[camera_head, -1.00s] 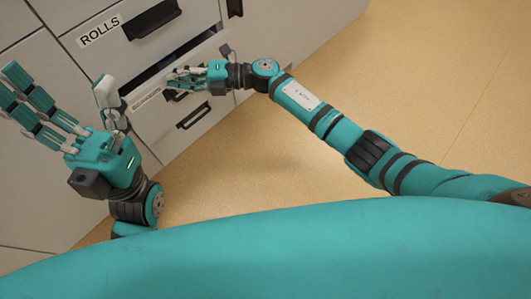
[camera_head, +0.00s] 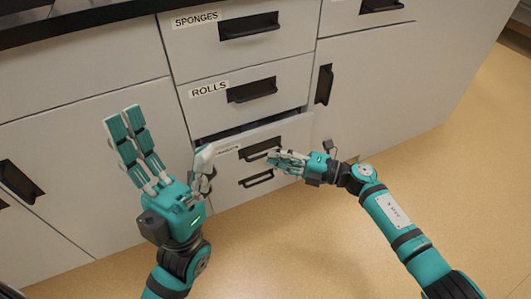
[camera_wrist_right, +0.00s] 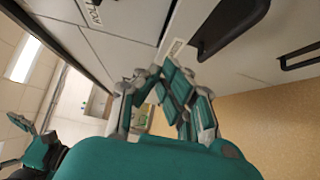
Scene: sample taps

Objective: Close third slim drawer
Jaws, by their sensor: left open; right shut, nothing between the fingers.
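The third slim drawer (camera_head: 286,130) sits below the ROLLS drawer in the head view. It stands slightly open, with a dark gap along its top edge. Its label is partly hidden by my left thumb, and its black handle (camera_head: 259,148) shows. My right gripper (camera_head: 280,160) is shut and empty at this drawer's front, by the handle's lower right; I cannot tell if it touches. In the right wrist view my fingers (camera_wrist_right: 170,95) are below a black handle (camera_wrist_right: 230,25). My left gripper (camera_head: 163,140) is open and empty, raised in front of the cabinet left of the drawers.
The SPONGES drawer (camera_head: 290,45) and ROLLS drawer (camera_head: 290,80) above look closed. Another black handle (camera_head: 256,179) is below the third drawer. A cupboard door (camera_head: 375,100) is to the right. The tan floor (camera_head: 455,190) is clear at right.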

